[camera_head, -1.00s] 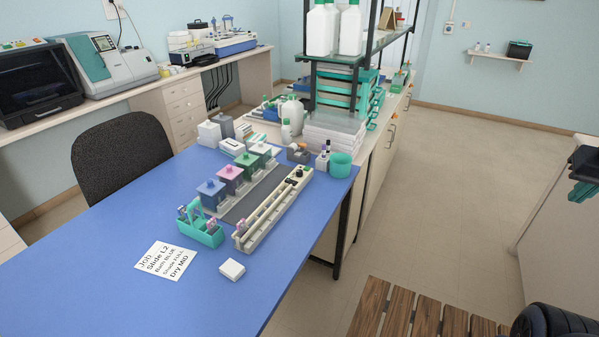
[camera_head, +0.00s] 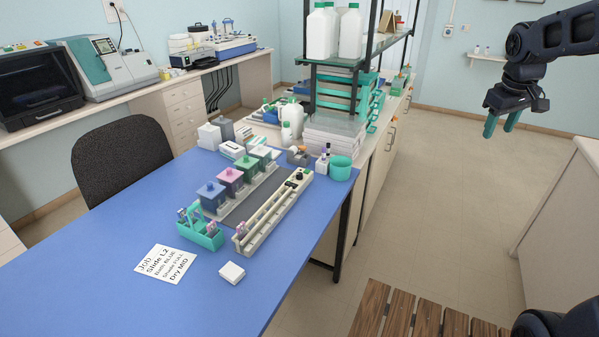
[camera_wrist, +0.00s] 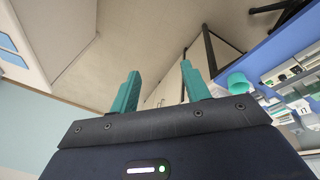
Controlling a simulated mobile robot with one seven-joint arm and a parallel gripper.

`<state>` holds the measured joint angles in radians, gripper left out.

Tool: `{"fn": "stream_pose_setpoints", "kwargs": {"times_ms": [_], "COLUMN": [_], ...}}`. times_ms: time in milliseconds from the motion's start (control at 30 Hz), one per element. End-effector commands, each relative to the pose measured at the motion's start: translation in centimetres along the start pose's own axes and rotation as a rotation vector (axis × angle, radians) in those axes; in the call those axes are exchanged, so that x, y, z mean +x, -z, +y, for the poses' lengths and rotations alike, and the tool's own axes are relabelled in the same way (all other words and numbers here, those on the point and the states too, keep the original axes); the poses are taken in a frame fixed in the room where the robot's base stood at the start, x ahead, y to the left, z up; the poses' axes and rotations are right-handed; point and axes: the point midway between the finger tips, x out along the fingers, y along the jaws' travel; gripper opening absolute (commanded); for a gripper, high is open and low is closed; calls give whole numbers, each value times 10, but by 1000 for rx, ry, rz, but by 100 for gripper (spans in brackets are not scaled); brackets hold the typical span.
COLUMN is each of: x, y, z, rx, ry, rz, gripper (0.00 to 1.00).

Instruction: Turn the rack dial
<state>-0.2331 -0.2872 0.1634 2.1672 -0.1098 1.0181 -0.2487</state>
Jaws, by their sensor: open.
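The rack (camera_head: 262,222) is a long cream tray on the blue table, running from front left to back right. Its dial (camera_head: 299,175) is a small black knob at the far right end. The knob's setting is too small to read. My gripper (camera_head: 499,128) hangs in the air at the upper right, over the floor and well away from the rack. Its two teal fingers are apart and empty. In the wrist view the gripper (camera_wrist: 160,88) shows the same open fingers, with the blue table edge at the right.
Staining jars, such as the blue jar (camera_head: 212,197), stand left of the rack. A teal slide holder (camera_head: 202,236), a job card (camera_head: 166,262) and a white block (camera_head: 232,273) lie in front. A teal cup (camera_head: 340,168) and a dark bottle stand behind the dial. A shelf rises beyond.

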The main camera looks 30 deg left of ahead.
Motion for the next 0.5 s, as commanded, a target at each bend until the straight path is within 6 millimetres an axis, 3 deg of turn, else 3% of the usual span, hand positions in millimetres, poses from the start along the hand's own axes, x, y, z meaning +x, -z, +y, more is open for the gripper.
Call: {"fn": "stream_pose_setpoints", "kwargs": {"times_ms": [100,267,500], "x": [8,20,43], "y": [43,95,167], "z": [-18,-46,-104], "rx": [-121,-275,-505], "ry": [13,31,65], "rz": [-14,-28,-40], "gripper": [47,47,47]}}
